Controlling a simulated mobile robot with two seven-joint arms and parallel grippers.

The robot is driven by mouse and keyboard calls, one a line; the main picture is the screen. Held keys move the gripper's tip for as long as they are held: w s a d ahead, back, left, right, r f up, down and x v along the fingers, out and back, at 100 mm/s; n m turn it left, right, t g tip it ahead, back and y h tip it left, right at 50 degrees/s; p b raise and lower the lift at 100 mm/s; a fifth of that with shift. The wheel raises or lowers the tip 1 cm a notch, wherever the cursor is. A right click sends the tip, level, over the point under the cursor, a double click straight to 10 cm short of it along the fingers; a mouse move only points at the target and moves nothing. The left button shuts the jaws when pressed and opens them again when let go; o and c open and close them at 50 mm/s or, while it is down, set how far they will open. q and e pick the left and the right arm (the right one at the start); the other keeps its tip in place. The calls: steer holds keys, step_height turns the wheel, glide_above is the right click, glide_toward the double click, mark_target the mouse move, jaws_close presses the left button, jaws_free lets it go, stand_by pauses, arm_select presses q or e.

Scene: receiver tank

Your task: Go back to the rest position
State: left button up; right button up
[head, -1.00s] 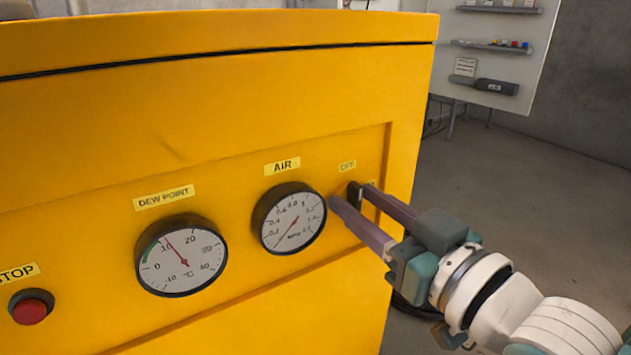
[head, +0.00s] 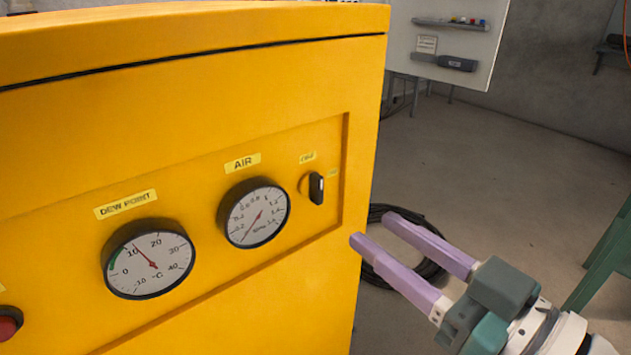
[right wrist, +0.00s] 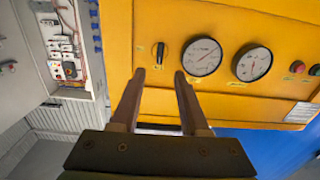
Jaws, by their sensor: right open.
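My right gripper (head: 372,228) is open and empty, to the right of the yellow cabinet (head: 180,90) in the head view. Its two purple fingers point toward the cabinet, apart from it. The black rotary switch (head: 316,188) sits on the cabinet panel, clear of the fingers. In the right wrist view the open fingers (right wrist: 159,78) show below the switch (right wrist: 160,53), with nothing between them. My left gripper is not in view.
The panel also carries an AIR gauge (head: 254,212), a DEW POINT gauge (head: 148,260) and a red button (head: 8,326). A coiled black hose (head: 430,268) lies on the floor behind my right gripper. A green frame (head: 608,258) stands at the right edge. Open floor lies beyond.

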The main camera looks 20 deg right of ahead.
steer(key=s+d+r+m+g+h+p, duration=0.1)
steer(key=s+r+g+h+p, duration=0.2)
steer(key=s+r+g+p, duration=0.75)
steer(key=s+d+r+m+g+h+p, duration=0.1)
steer(key=s+r+g+h+p, duration=0.35)
steer(key=r+p, duration=1.15)
step_height(320, 180, up, 32)
steer(key=s+t+y+p, duration=0.1)
steer(key=p, duration=3.6)
steer(key=shift+s+t, duration=0.3)
steer(key=shift+s, duration=0.1)
steer(key=shift+d+y, duration=0.1)
steer(key=shift+y, duration=0.15)
